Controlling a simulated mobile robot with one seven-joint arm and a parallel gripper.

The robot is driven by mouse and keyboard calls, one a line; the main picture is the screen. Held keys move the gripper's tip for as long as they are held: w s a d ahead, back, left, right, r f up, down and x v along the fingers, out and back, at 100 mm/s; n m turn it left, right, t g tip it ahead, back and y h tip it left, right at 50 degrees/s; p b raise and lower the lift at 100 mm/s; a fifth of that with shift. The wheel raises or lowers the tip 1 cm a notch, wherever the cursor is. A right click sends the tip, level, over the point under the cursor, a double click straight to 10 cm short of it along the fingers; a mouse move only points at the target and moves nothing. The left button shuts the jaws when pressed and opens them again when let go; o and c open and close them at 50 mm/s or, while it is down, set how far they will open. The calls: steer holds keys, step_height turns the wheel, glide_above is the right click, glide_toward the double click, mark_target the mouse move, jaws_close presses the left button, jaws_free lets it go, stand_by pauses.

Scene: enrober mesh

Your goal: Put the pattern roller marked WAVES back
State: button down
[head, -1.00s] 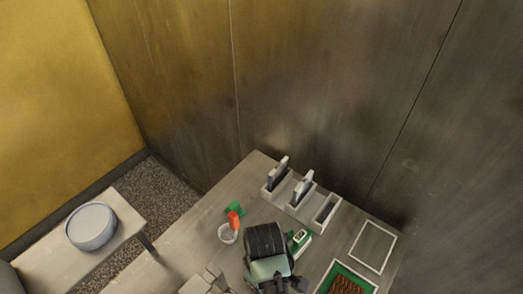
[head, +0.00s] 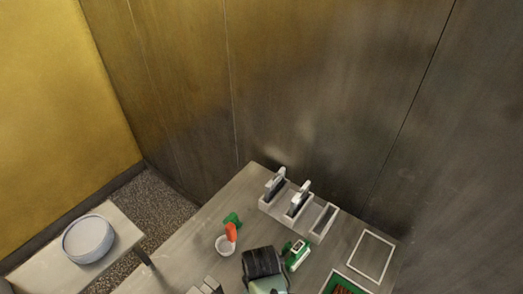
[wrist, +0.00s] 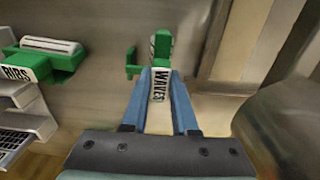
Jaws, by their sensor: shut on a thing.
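The WAVES roller (wrist: 160,86) shows in the wrist view as a white strip with a black label and a green end beyond it. My gripper (wrist: 160,80) is shut on it, with a blue finger on each side of the label. In the head view my gripper's dark body (head: 263,263) is at the bottom middle and hides the held roller. A white rack (head: 323,221) stands towards the back of the table. Two upright grey-and-white pieces stand in its left and middle slots; its right slot looks empty.
A green-and-white piece marked RIBS (wrist: 30,66) is at the left of the wrist view. In the head view, a cup (head: 226,246) with an orange item, a green piece (head: 232,218), a white square outline (head: 390,245) and a green tray (head: 339,273) surround my gripper.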

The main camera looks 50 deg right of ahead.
steer(key=c, duration=0.7)
jaws_free()
steer(key=shift+s+a+f, duration=0.25)
steer(key=shift+a+f, duration=0.1)
steer(key=shift+f, duration=0.2)
steer(key=r, duration=0.7)
steer(key=r+p, duration=0.1)
steer(key=r, duration=0.5)
steer(key=shift+w+d+r+p, duration=0.2)
steer(key=shift+r+p, duration=0.1)
steer(key=shift+r, duration=0.05)
